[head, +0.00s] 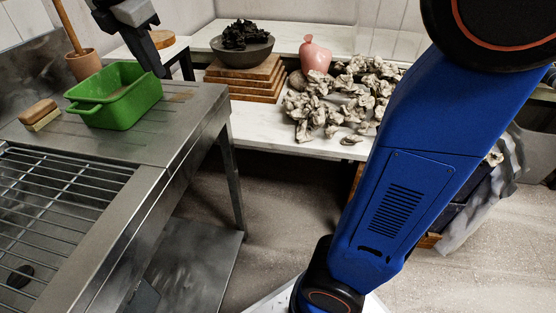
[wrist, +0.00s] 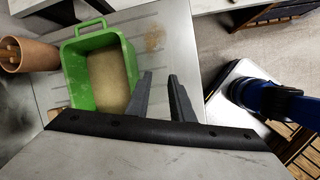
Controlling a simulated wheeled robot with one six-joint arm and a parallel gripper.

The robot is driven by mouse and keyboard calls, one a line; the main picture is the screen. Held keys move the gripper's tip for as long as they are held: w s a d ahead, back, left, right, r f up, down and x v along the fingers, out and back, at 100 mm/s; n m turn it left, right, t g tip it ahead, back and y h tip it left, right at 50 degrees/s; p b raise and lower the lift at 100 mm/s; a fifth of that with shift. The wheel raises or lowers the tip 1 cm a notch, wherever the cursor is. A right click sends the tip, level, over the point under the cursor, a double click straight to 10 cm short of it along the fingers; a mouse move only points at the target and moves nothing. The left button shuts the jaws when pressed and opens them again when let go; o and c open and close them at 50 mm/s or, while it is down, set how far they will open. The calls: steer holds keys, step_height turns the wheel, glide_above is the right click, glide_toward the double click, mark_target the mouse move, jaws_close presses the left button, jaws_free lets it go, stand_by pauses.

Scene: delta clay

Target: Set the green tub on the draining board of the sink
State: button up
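The green tub (head: 118,110) sits upright on the steel draining board (head: 165,135) beside the sink. It also shows in the wrist view (wrist: 72,80), with a handle at its far end and a tan inside. My gripper (head: 156,70) is over the tub's back right side in the head view. In the wrist view the gripper (wrist: 160,80) has its two fingers apart with nothing between them. The left finger overlaps the tub's right wall in the picture. I cannot tell whether it touches.
A wooden brush (head: 39,115) lies left of the tub. A terracotta pot (head: 83,64) with a wooden handle stands behind it. The wire-racked sink basin (head: 60,200) is in front. A shelf behind holds boards (head: 240,80), a dark bowl (head: 243,50), a pink vase (head: 315,56) and shells (head: 335,100).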

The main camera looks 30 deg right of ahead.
steer(key=s+d+f+m+y, duration=0.1)
steer(key=s+d+f+m, duration=0.8)
steer(key=s+f+m, duration=0.2)
steer(key=s+d+f+m+t+y, duration=0.1)
steer(key=s+d+f+m, duration=0.9)
steer(key=s+f+m, duration=0.1)
steer(key=shift+s+f+m, duration=0.25)
steer(key=shift+s+m, duration=0.35)
steer(key=shift+s, duration=0.1)
